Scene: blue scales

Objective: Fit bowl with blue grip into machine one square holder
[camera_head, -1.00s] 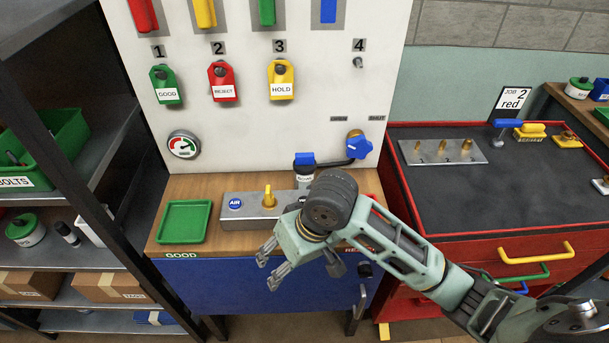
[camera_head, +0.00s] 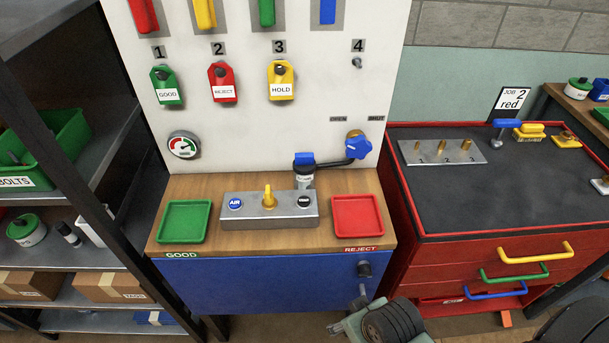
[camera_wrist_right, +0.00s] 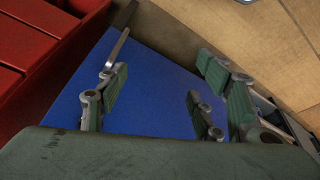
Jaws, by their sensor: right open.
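I cannot tell for sure which thing is the bowl. A small labelled vessel with a blue top (camera_head: 304,161) stands behind the metal block on the machine's wooden shelf, by a dark pipe. A blue-handled item (camera_head: 507,124) with a silvery lower part is on the red cabinet. I cannot pick out the square holder. My right gripper (camera_wrist_right: 160,90) is open and empty, with the machine's blue front behind its fingers in the wrist view. Its wrist shows at the bottom of the head view, below the shelf; the fingers are mostly cut off there. My left gripper is out of view.
The shelf holds a green tray (camera_head: 184,221), a metal block (camera_head: 269,209) with a yellow lever and a red tray (camera_head: 358,216). A blue valve handle (camera_head: 358,148) is on the white panel. The red cabinet (camera_head: 455,190) stands right, dark shelving left.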

